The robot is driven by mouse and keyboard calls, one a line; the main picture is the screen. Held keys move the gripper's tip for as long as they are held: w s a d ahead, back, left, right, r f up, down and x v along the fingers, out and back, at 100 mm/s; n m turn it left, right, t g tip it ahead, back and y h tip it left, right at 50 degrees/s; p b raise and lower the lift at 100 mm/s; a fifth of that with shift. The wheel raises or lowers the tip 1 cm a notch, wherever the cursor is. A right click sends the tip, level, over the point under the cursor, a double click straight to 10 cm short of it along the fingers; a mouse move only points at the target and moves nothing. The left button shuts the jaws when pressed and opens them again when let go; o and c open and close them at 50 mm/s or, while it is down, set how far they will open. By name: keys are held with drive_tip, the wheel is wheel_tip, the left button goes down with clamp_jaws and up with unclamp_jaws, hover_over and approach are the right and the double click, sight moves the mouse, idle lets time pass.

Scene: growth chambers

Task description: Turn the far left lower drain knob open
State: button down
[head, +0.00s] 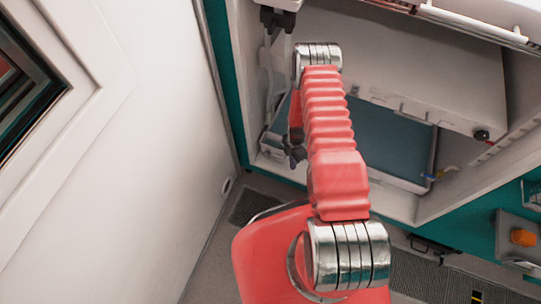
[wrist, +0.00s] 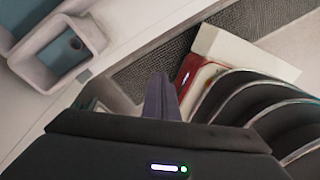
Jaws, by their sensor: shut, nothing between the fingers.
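My gripper is in the wrist view (wrist: 161,82), its dark fingers together with nothing between them. In the head view my gripper (head: 295,155) is small and dark, beside my red arm inside the open growth chamber, near the left end of the lower blue tray (head: 385,140). I cannot make out the far left lower drain knob in either view; my arm covers part of that area. A black knob (head: 481,134) is on the right end of the upper shelf.
A white wall panel (head: 150,150) stands close on the left. The chamber's teal frame (head: 225,70) runs beside it. An orange switch (head: 523,237) is at lower right. The wrist view shows a pale holder (wrist: 95,35) at upper left and a dark mesh strip (wrist: 150,70).

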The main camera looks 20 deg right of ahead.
drive_tip(key=s+a+r+m, duration=0.25)
drive_tip(key=r+m, duration=0.65)
drive_tip(key=r, duration=1)
drive_tip(key=s+a+r+m, duration=0.1)
drive_tip(key=a+r+m, duration=0.2)
drive_tip(key=r+m, duration=1.05)
drive_tip(key=s+a+r+t, duration=0.2)
drive_tip(key=s+r, duration=0.2)
drive_tip(key=r, duration=0.7)
drive_tip(key=s+a+r+n+t, duration=0.1)
drive_tip(key=s+a+r+t, duration=0.1)
drive_tip(key=r, duration=1)
drive_tip(key=s+a+r+n+t, duration=0.1)
drive_tip(key=s+a+r+t, duration=0.2)
drive_tip(key=s+r, duration=0.4)
drive_tip(key=shift+r, duration=2.45)
